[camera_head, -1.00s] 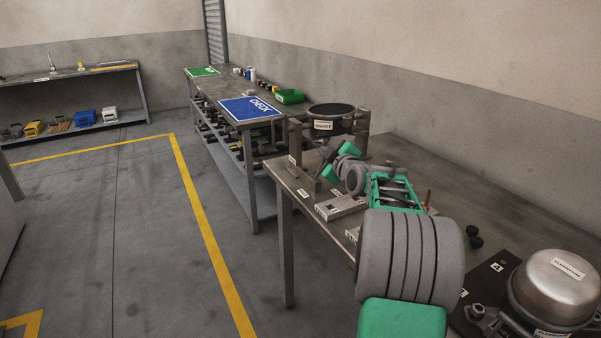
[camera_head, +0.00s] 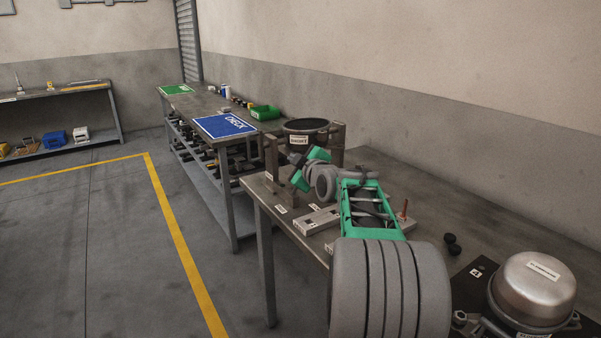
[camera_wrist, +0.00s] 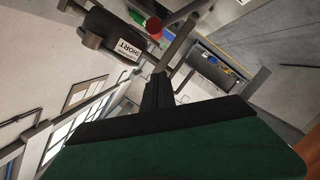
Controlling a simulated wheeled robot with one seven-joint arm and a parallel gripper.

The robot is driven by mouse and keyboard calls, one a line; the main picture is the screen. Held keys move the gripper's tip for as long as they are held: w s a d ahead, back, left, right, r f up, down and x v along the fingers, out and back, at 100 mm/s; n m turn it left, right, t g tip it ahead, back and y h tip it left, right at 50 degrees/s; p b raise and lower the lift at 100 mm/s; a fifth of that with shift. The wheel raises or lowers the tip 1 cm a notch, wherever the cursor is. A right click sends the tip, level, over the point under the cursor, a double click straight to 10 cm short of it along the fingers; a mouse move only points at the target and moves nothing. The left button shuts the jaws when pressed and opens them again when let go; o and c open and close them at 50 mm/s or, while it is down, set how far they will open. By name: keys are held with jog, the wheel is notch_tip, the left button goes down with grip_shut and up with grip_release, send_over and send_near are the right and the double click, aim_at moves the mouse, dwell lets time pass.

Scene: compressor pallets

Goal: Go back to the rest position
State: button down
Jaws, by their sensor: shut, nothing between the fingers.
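My gripper (camera_wrist: 158,88) shows in the wrist view as dark fingers closed together with nothing between them. In the head view my green and grey arm reaches over the near bench, its end in front of the round dark bin (camera_head: 307,126) labelled SHORT. The fingertips are too small to make out there. The bin also shows in the wrist view (camera_wrist: 100,28), upper left and apart from the fingers.
A domed metal compressor (camera_head: 533,285) stands on the near bench (camera_head: 430,185) at right. A grey slotted block (camera_head: 317,219) lies below the arm. The further bench bears a blue CHECK mat (camera_head: 225,125) and a green tray (camera_head: 265,112). Open floor (camera_head: 115,240) lies left.

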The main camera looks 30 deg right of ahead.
jog(key=d+v, duration=0.1)
jog(key=v, duration=0.8)
jog(key=s+a+f+m+g+y+p, duration=0.1)
jog(key=s+a+g+p, duration=0.15)
jog(key=a, duration=0.45)
jog(key=s+a+f+m+g+y+p, duration=0.1)
jog(key=a+g+p, duration=0.1)
jog(key=a+p, duration=0.3)
jog(key=s+a+f+m+g+y+p, duration=0.1)
jog(key=s+a+g+p, duration=0.15)
jog(key=a, duration=0.55)
jog(key=s+a+f+m+g+p, duration=0.2)
jog(key=s+a+g+p, duration=0.1)
jog(key=s, duration=0.5)
jog(key=s+a+f+m+g+p, duration=0.2)
jog(key=s+a, duration=0.4)
jog(key=s, duration=0.3)
jog(key=shift+s+a+f+g+p, duration=0.2)
jog(key=shift+a+f+g+p, duration=0.05)
jog(key=shift+g+p, duration=0.2)
